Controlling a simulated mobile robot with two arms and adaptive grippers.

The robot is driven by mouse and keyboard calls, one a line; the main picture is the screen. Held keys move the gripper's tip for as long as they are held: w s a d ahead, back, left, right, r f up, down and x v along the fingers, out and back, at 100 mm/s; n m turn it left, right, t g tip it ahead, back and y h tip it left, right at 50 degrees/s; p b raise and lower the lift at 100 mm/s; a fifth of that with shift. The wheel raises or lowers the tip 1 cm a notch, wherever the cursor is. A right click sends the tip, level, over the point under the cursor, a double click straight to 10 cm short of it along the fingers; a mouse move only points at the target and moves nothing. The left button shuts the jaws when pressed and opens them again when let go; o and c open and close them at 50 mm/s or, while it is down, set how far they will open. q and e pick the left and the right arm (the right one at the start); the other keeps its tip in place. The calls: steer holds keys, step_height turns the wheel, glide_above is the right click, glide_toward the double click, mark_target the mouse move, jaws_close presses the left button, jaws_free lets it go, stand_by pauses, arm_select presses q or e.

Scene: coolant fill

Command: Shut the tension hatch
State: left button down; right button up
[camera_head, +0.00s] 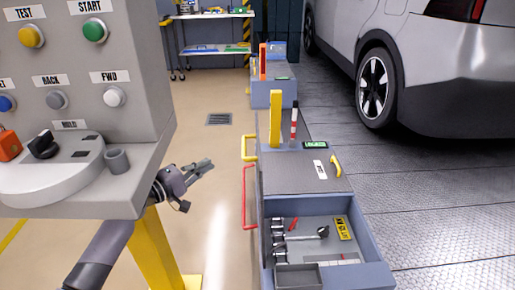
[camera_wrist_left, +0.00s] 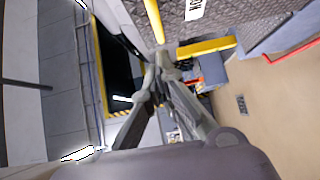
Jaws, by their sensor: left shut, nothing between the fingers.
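A grey panel (camera_head: 290,172) with a small white label and a yellow handle (camera_head: 336,165) lies flat on top of the blue-grey cabinet (camera_head: 381,274). I cannot read the label well enough to tell whether this is the tension hatch. In front of it an open compartment (camera_head: 341,257) shows tools inside. My left gripper (camera_head: 208,164) is left of the cabinet, apart from it, beyond the console's lower edge. It is shut and empty. In the left wrist view the fingertips (camera_wrist_left: 162,58) meet, near a yellow bar (camera_wrist_left: 206,46) in the picture. My right gripper is not in view.
A grey button console (camera_head: 85,75) on a yellow post (camera_head: 155,250) fills the left. Yellow and red rails (camera_head: 245,200) stick out from the cabinet's left side. A car (camera_head: 430,70) stands at the right. The floor (camera_head: 215,215) between console and cabinet is clear.

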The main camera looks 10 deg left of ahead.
mark_target(245, 150)
arm_select(q)
steer(key=shift+h, duration=0.5)
steer(key=shift+w+d+r, duration=0.6)
steer(key=shift+w+d, duration=0.95)
steer(key=shift+d, duration=0.2)
steer(key=shift+w+d+r, duration=0.65)
steer(key=shift+w+d, duration=0.95)
steer(key=shift+d, duration=0.1)
steer(key=shift+w+d+r, duration=0.6)
steer(key=shift+w+d, duration=0.95)
steer(key=shift+d, duration=0.2)
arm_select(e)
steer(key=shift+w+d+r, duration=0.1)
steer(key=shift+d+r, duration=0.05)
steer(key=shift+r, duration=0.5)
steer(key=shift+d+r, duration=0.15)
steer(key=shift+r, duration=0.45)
